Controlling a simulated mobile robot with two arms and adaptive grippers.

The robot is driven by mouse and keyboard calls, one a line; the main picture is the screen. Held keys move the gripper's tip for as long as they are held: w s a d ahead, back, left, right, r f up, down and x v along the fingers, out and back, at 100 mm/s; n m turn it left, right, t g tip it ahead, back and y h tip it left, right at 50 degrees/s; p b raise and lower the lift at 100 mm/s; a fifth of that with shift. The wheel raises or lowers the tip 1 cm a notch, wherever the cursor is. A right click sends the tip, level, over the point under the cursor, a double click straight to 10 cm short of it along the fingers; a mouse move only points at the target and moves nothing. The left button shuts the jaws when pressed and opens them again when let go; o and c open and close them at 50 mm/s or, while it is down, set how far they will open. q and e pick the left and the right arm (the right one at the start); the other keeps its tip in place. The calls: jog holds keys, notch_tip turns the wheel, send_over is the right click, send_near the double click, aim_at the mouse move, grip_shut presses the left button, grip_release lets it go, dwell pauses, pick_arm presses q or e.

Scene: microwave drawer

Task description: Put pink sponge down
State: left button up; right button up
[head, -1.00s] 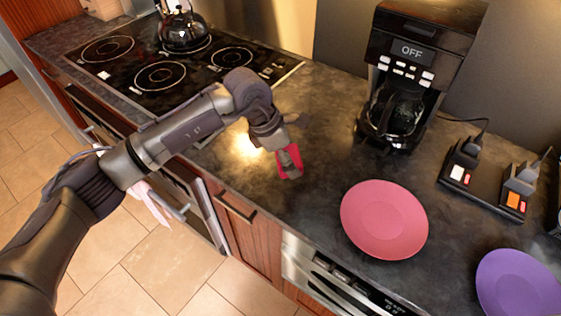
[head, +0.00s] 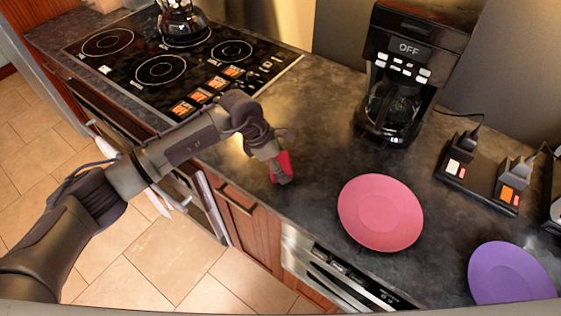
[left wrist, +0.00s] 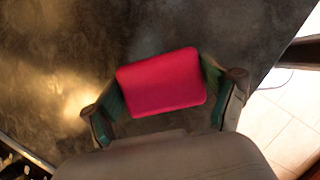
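My left gripper (head: 281,170) is over the dark counter, left of the pink plate. It is shut on the pink sponge (head: 285,162). In the left wrist view, the sponge (left wrist: 162,82) sits between the two green-padded fingers (left wrist: 162,104), with one finger at each side. The sponge is close to the dark counter surface (left wrist: 190,25); I cannot tell whether it touches it. My right gripper is not in view.
A pink plate (head: 380,212) and a purple plate (head: 510,273) lie to the right. A coffee maker (head: 408,75) stands behind, beside a power strip (head: 483,180). A stove (head: 170,65) with a kettle (head: 183,22) is at left. The counter between stove and coffee maker is clear.

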pick_arm(q)
jog(key=shift+o, duration=0.6)
jog(key=shift+r, duration=0.15)
jog(key=b+v, duration=0.3)
jog(key=v, duration=0.9)
jog(key=shift+b, duration=0.35)
